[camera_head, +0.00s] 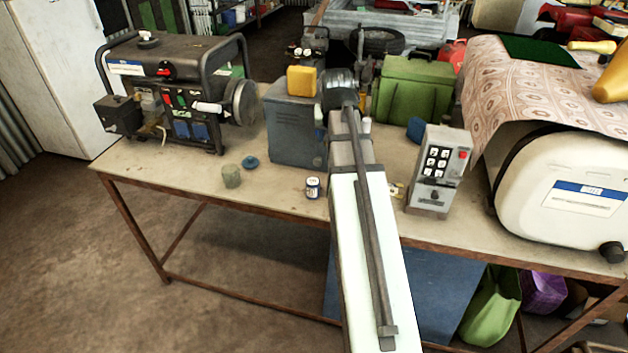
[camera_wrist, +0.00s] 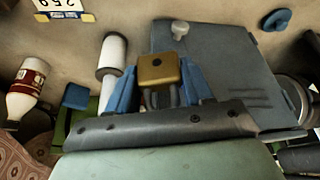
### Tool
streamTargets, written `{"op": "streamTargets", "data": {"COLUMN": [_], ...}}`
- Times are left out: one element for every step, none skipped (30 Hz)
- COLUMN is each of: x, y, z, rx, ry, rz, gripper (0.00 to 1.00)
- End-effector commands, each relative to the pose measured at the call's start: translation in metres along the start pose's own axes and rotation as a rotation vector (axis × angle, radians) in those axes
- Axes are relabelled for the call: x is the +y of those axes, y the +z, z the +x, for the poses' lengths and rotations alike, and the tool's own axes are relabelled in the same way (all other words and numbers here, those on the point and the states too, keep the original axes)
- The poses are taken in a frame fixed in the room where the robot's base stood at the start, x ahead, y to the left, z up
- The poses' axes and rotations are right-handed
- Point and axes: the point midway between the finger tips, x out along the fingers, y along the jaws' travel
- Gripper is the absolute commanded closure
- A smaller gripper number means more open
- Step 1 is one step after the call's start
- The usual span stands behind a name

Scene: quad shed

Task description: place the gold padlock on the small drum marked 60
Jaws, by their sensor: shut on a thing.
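In the wrist view the gold padlock (camera_wrist: 158,70) sits between the blue fingers of my gripper (camera_wrist: 160,88), which is shut on it. Its grey shackle points toward the gripper's palm. In the head view my arm hides the padlock, and a blue fingertip shows beside the grey-blue metal box. I cannot read a 60 on anything. A small grey-green cylinder (camera_head: 231,176) and a small blue-and-white can (camera_head: 313,187) stand on the table's front part, left of my arm; I cannot tell whether either is the drum.
A blue lid (camera_head: 250,162) lies near the grey-green cylinder. A generator (camera_head: 180,95) stands left, a keypad box (camera_head: 440,170) right. A white cylinder (camera_wrist: 112,55) stands near the fingers. The front-left tabletop is mostly clear.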

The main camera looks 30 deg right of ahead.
Motion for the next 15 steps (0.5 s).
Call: {"op": "streamTargets", "data": {"x": [-0.005, -0.008, -0.011, -0.014, -0.016, -0.020, -0.022, -0.025, -0.028, -0.031, -0.033, -0.036, -0.038, -0.040, -0.043], "y": [0.002, 0.003, 0.004, 0.005, 0.006, 0.007, 0.008, 0.010, 0.012, 0.013, 0.015, 0.017, 0.019, 0.021, 0.023], "z": [-0.003, -0.005, -0.006, -0.008, -0.009, -0.011, -0.012, -0.013, -0.014, -0.015, -0.016, -0.017, -0.018, -0.019, -0.020], "rx": [0.001, 0.001, 0.001, 0.001, 0.001, 0.002, 0.002, 0.002, 0.001, 0.001, 0.000, 0.001, 0.001, 0.000, 0.001], "ry": [-0.019, -0.030, -0.046, -0.059, -0.071, -0.090, -0.104, -0.120, -0.142, -0.159, -0.176, -0.199, -0.217, -0.234, -0.258], "rz": [-0.044, -0.071, -0.110, -0.140, -0.172, -0.214, -0.250, -0.286, -0.338, -0.378, -0.420, -0.475, -0.517, -0.558, -0.614], "gripper": [0.83, 0.83, 0.83, 0.83, 0.83, 0.83, 0.83, 0.83, 0.83, 0.83, 0.83, 0.83, 0.83, 0.83, 0.83]}}
